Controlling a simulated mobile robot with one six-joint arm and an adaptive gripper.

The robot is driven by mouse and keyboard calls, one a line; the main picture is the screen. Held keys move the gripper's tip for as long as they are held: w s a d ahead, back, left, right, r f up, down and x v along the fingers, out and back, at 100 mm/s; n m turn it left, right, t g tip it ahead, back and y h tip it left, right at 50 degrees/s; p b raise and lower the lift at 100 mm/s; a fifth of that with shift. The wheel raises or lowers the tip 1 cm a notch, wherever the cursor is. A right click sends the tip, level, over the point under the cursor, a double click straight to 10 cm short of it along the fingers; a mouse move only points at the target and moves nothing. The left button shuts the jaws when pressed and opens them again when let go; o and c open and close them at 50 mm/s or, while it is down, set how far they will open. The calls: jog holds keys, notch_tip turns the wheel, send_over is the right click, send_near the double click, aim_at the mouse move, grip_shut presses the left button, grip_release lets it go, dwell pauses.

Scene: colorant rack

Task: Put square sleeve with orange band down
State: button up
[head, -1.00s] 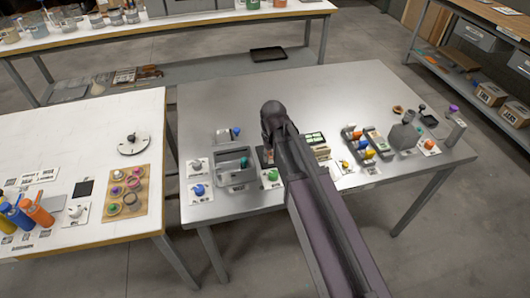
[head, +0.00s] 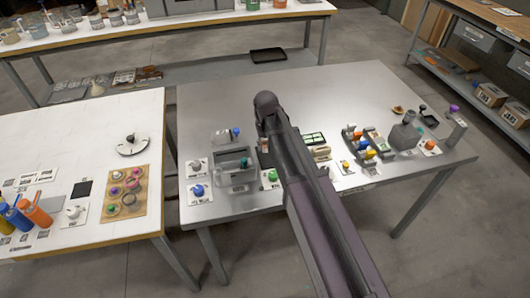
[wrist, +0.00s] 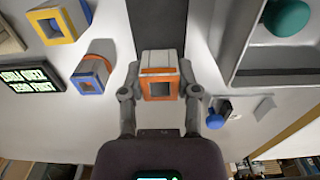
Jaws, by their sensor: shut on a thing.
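The square sleeve with the orange band (wrist: 159,76) is between the two fingers of my gripper (wrist: 160,98) in the wrist view. It is grey-white with an orange rim around a square opening. The fingers are shut on its two sides. A dark strip (wrist: 158,20) lies just beyond it in that view; I cannot tell whether the sleeve touches the surface. In the head view my arm hides most of the gripper and the sleeve, above the front part of the metal table (head: 225,110).
In the wrist view, a sleeve with a blue rim and orange band (wrist: 89,80) and a yellow square sleeve (wrist: 58,24) stand to the left, near a dark sign with pale lettering (wrist: 30,77). A grey bin (wrist: 240,60) is close on the right, with a blue knob (wrist: 214,121) nearby.

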aim_at(266, 157)
jog(key=shift+s+f+b, duration=0.1)
jog(key=shift+f+b, duration=1.25)
jog(key=shift+f, duration=0.3)
jog(key=shift+f, duration=0.15)
jog(key=o, duration=0.9)
jog(key=shift+c, duration=0.2)
jog(key=shift+r, duration=0.2)
notch_tip(266, 157, up, 12)
jog(key=p, duration=1.2)
jog(key=s+d+m, duration=0.1)
jog(key=s+d, duration=0.6)
jog(key=d, duration=0.2)
jog(key=s+d+m, duration=0.2)
jog(key=s+d, duration=0.5)
jog(key=d, duration=0.3)
jog(key=shift+d, duration=0.15)
